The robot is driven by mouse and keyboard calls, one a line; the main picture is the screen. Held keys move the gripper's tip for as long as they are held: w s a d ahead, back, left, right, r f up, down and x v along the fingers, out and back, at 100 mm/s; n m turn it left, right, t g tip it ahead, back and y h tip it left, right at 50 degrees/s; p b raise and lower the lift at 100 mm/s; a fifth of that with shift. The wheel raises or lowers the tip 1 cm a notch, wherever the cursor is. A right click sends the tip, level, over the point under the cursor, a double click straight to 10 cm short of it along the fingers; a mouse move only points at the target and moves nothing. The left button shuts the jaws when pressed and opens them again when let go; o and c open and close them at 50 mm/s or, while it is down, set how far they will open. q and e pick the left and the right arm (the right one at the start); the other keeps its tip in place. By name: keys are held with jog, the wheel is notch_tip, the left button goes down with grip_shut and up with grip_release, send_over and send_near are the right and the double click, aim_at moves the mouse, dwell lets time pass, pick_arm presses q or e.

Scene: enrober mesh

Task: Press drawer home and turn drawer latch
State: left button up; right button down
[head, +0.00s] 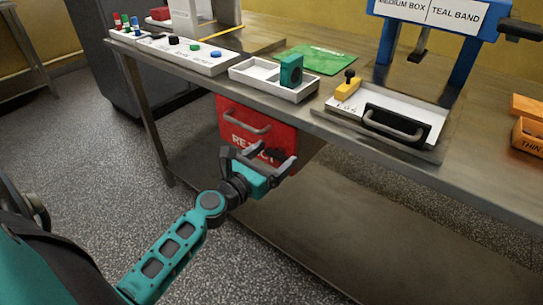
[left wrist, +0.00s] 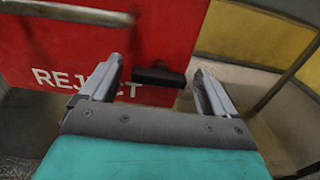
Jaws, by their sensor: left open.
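The red drawer (head: 243,122), marked REJECT, hangs under the table's front edge with a grey bar handle (head: 245,124) on its face. Its front fills the left of the left wrist view (left wrist: 60,50). A small black latch (left wrist: 158,77) sits at the lower right of the drawer front. My left gripper (head: 274,157) is open and empty, in front of the drawer's lower right part. In the left wrist view the latch shows between the two fingers; whether they touch it I cannot tell. The fingers partly cover the lettering. My right gripper is not in view.
The steel table (head: 330,130) runs above the drawer, with a lower shelf (head: 320,220) beneath. On top are a white tray with a green block (head: 291,70), a white tray with a black handle (head: 395,125), and orange bins (head: 528,135). The floor at left is clear.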

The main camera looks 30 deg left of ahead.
pick_arm(q)
jog(key=shift+c, duration=0.4)
jog(key=c, duration=1)
jog(key=shift+m, duration=0.5)
jog(key=m, duration=0.3)
jog(key=shift+d+f+m+b, duration=0.1)
jog(key=shift+m+b, duration=0.3)
jog(key=m, duration=0.4)
jog(key=shift+d+m, duration=0.1)
jog(key=shift+m, duration=0.2)
jog(key=m, duration=0.3)
jog(key=shift+m, duration=0.3)
jog(key=m+p, duration=0.1)
jog(key=m, duration=0.3)
jog(key=shift+f+m, duration=0.1)
jog(key=shift+m, duration=0.3)
